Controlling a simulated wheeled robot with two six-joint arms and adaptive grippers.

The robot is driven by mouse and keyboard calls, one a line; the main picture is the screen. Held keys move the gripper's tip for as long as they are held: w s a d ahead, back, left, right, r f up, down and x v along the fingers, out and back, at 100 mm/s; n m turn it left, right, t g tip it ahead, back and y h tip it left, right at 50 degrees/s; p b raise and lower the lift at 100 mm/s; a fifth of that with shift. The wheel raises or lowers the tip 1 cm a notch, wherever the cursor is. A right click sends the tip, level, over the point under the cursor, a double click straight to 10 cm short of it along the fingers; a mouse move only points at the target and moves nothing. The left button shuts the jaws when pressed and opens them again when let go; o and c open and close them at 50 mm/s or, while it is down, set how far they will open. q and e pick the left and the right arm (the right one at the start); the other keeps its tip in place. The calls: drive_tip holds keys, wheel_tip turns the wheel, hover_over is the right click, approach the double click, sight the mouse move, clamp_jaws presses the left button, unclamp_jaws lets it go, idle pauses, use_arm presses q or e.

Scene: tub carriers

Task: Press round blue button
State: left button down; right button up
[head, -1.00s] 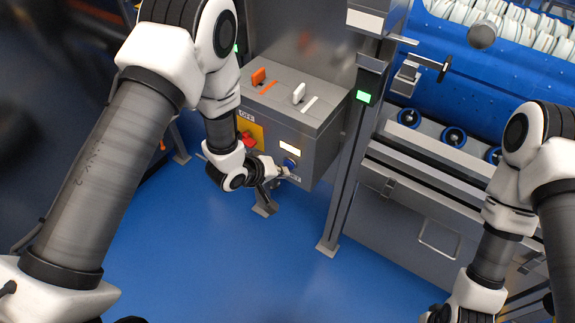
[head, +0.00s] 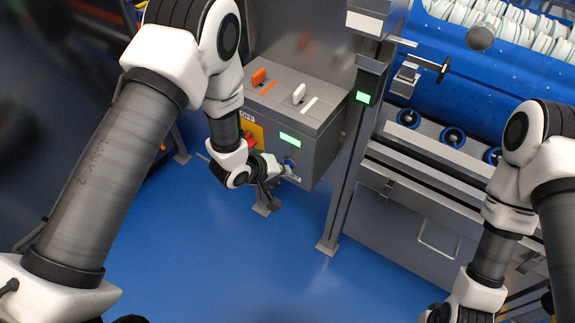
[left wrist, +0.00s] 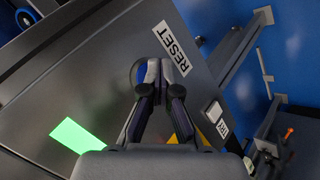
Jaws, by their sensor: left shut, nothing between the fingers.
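The round blue button (head: 289,162) is on the front of a grey control box (head: 318,150), beside its right edge. My left gripper (head: 284,170) is at the button, its fingertips against or very close to it; I cannot tell exact contact. A white RESET label (left wrist: 172,48) is just beyond the fingertips. A rectangular lamp (head: 290,140) above the button glows green. My right arm is at the right; its gripper is out of the picture.
A red knob (head: 248,141) on a yellow plate is left of the lamp, close to my left wrist. Orange (head: 258,76) and white (head: 299,93) switches stand on the box top. A grey post (head: 345,175) stands right of the box. Blue floor below is clear.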

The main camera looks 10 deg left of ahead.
use_arm(q)
drive_tip(key=shift+s+a, duration=0.2)
drive_tip(key=shift+s, duration=0.3)
drive_tip(key=shift+s+a+p, duration=0.2)
drive_tip(key=shift+s+a, duration=0.15)
drive_tip(key=shift+s, duration=0.55)
drive_tip(key=shift+s+a+p, duration=0.15)
drive_tip(key=shift+s+a, duration=0.15)
drive_tip(key=shift+s, duration=0.65)
drive_tip(key=shift+s+a+p, duration=0.2)
drive_tip(key=shift+s+a, duration=0.15)
drive_tip(key=shift+s, duration=0.55)
drive_tip(key=shift+f, duration=0.1)
drive_tip(key=s+a+f+m+g+y, duration=0.1)
drive_tip(key=s+a+f+g, duration=0.1)
drive_tip(key=s, duration=0.6)
drive_tip(key=s+a+f+m+g+y, duration=0.2)
drive_tip(key=s+a+f+g, duration=0.1)
drive_tip(key=s, duration=0.5)
drive_tip(key=s+a+f+m+g+y, duration=0.1)
drive_tip(key=s+a+f+m+g, duration=0.1)
drive_tip(key=s, duration=0.6)
drive_tip(key=shift+a+f+g+y, duration=0.3)
drive_tip(key=shift+a+f+y, duration=0.1)
drive_tip(key=shift+a+f, duration=0.45)
drive_tip(key=shift+s, duration=0.1)
